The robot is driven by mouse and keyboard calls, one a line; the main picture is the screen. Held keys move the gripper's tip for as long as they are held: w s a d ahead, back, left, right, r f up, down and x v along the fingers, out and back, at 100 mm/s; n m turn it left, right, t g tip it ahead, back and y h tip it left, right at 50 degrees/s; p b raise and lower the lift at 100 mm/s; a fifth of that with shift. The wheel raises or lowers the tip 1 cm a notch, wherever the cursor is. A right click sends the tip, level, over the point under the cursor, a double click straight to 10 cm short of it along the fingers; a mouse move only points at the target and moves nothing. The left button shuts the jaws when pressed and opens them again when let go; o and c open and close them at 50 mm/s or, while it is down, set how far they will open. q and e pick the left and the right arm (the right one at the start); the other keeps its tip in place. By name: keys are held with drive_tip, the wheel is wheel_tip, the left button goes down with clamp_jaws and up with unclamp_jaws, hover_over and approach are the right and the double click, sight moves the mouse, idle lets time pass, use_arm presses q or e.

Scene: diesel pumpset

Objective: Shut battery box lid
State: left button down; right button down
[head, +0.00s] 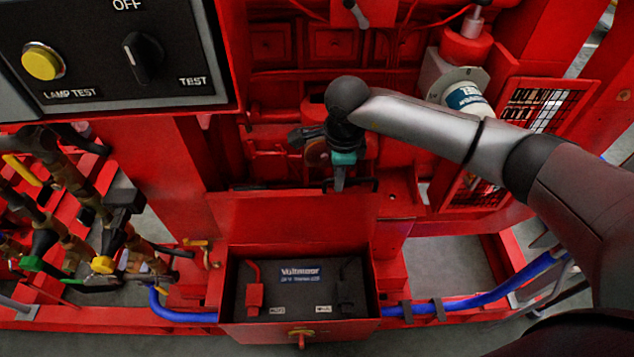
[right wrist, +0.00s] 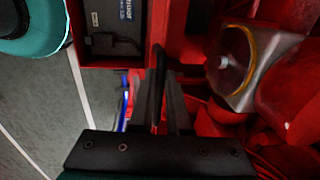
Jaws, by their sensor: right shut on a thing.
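The red battery box (head: 226,290) stands open at the bottom middle of the head view, with the dark battery (head: 300,285) showing inside. Its red lid (head: 290,222) is raised at the back of the box. A black handle (head: 362,184) runs at the lid's far edge; it also shows as a black bar in the right wrist view (right wrist: 158,75). My right gripper (head: 340,186) points down at this edge, shut on the handle, whose bar runs between the fingers in the wrist view (right wrist: 160,110). My left gripper is not in view.
A yellow latch (head: 301,333) is on the box front. A blue hose (head: 490,295) runs low along the frame. A control panel (head: 120,50) is at the upper left, with valves and pipes (head: 80,215) below it. Red engine parts (head: 310,75) stand behind the lid.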

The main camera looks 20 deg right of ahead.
drive_tip(key=shift+s, duration=0.1)
drive_tip(key=shift+s+a+f+p, duration=0.1)
drive_tip(key=shift+s+a+p, duration=0.15)
drive_tip(key=shift+s+p, duration=0.55)
drive_tip(key=shift+s, duration=0.25)
drive_tip(key=shift+s+a+f, duration=0.1)
drive_tip(key=shift+s+a, duration=0.05)
drive_tip(key=shift+s, duration=0.35)
drive_tip(key=shift+s+a+f, duration=0.1)
drive_tip(key=shift+s, duration=0.35)
drive_tip(key=shift+p, duration=0.3)
drive_tip(key=shift+s+a+f+p, duration=0.1)
drive_tip(key=shift+s+a+p, duration=0.1)
drive_tip(key=shift+s, duration=0.3)
drive_tip(key=shift+s+a+f+p, duration=0.1)
drive_tip(key=shift+s+p, duration=0.05)
drive_tip(key=shift+s, duration=0.45)
